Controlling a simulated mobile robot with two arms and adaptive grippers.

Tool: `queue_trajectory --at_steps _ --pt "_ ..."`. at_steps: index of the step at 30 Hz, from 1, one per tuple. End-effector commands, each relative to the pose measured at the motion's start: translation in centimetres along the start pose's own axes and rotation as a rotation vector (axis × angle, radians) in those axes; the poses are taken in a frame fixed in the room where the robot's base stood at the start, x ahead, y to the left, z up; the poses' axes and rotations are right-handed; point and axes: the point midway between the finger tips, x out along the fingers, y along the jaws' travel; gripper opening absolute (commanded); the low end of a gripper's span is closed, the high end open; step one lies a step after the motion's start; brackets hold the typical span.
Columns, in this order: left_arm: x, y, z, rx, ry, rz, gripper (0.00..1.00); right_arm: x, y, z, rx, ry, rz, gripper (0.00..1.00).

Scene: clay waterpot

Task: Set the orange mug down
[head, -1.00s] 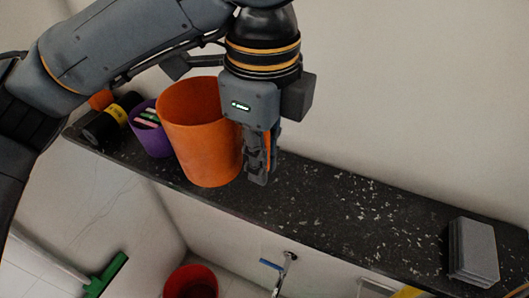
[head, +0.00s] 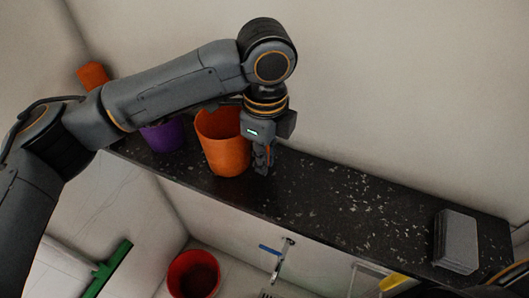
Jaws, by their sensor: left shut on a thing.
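The orange mug (head: 223,150) is a tall, plain cup, upright in the middle-left of the head view. Its base appears at the dark speckled shelf's surface; I cannot tell for sure whether it touches. My left gripper (head: 262,162) points down at the mug's right side and is shut on it. The contact between the fingers and the mug is partly hidden. My right gripper is not in view.
A purple cup (head: 163,137) stands left of the mug, partly hidden by my left arm. A grey stack of slabs (head: 456,241) sits at the shelf's right end. The dark shelf (head: 335,204) between is clear. A red bucket (head: 193,274) is below.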

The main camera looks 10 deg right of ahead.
Motion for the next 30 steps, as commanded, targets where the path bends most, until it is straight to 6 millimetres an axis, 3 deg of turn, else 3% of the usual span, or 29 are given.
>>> queue_trajectory --at_steps 7,8,11,23,30 --pt "0.3 0.0 0.0 0.0 0.0 0.001 0.0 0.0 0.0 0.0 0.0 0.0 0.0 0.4" --pt "0.3 0.0 0.0 0.0 0.0 0.0 0.15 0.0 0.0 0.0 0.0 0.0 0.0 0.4" --pt "0.2 0.0 0.0 0.0 0.0 0.0 0.34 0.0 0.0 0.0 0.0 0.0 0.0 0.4" --pt "-0.4 0.0 0.0 -0.001 -0.001 -0.001 0.34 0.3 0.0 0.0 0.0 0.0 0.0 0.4" --pt "-4.7 -0.1 -0.1 -0.001 -0.001 -0.005 0.34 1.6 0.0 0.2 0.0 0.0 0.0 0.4"
